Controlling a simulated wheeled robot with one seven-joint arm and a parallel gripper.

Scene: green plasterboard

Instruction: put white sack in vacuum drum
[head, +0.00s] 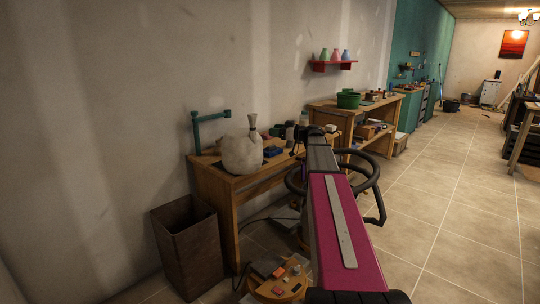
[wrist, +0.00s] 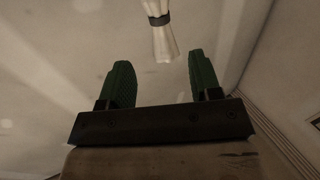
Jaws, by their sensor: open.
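The white sack (head: 243,153) stands upright on the near end of a wooden workbench, its neck tied and pointing up. I cannot identify the vacuum drum for certain; a small dark round container (head: 451,105) stands far back on the floor.
A dark square bin (head: 187,243) stands left of the workbench (head: 215,178). A teal clamp-like stand (head: 197,132) and small items are on the bench. A low round wooden stool (head: 275,287) with small items is in front. Tiled floor (head: 440,205) at right is clear.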

